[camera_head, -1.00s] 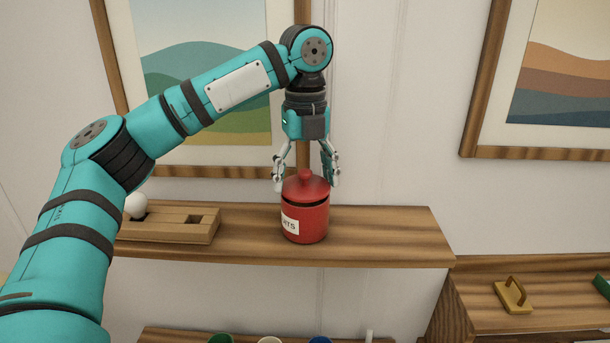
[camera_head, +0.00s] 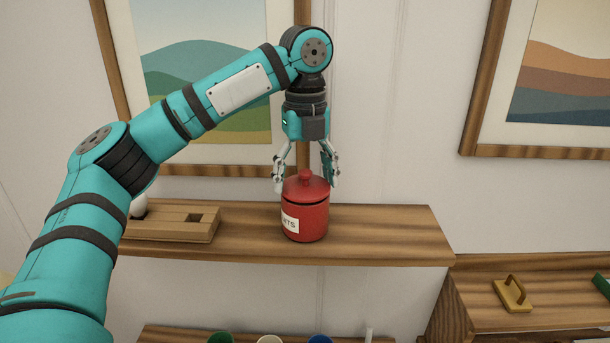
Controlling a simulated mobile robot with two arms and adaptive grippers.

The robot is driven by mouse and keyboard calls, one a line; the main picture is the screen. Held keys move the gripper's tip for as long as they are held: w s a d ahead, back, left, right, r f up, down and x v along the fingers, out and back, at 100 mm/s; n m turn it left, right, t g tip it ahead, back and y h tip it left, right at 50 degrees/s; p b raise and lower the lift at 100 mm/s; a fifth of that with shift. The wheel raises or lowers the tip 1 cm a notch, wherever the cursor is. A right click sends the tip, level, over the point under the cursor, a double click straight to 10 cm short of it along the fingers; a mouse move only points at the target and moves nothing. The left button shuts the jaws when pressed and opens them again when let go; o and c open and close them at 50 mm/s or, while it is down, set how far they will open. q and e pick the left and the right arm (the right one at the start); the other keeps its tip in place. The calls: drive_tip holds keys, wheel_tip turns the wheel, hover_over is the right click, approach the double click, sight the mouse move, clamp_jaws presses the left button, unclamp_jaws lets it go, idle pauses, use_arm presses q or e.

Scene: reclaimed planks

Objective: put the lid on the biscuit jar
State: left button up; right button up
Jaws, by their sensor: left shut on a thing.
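The red biscuit jar (camera_head: 312,222) stands upright on the wooden shelf, with a white label partly readable on its front left. The red lid (camera_head: 305,188), with a round knob, sits level on the jar's mouth, and I see no clear gap between them. My left gripper (camera_head: 306,184) points straight down over the jar, its fingers on either side of the lid and shut on it. The far side of the lid's rim is hidden. My right gripper is not in view.
A wooden block with square holes (camera_head: 180,224) lies left of the jar, a white rounded thing (camera_head: 138,206) by its left end. The shelf (camera_head: 390,240) is clear right of the jar. A yellow handled object (camera_head: 513,294) lies on the lower right surface. Framed pictures hang behind.

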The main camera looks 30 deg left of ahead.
use_arm(q)
drive_tip(key=o, duration=1.1)
drive_tip(key=shift+r, duration=3.5)
clamp_jaws()
drive_tip(key=shift+f, duration=0.1)
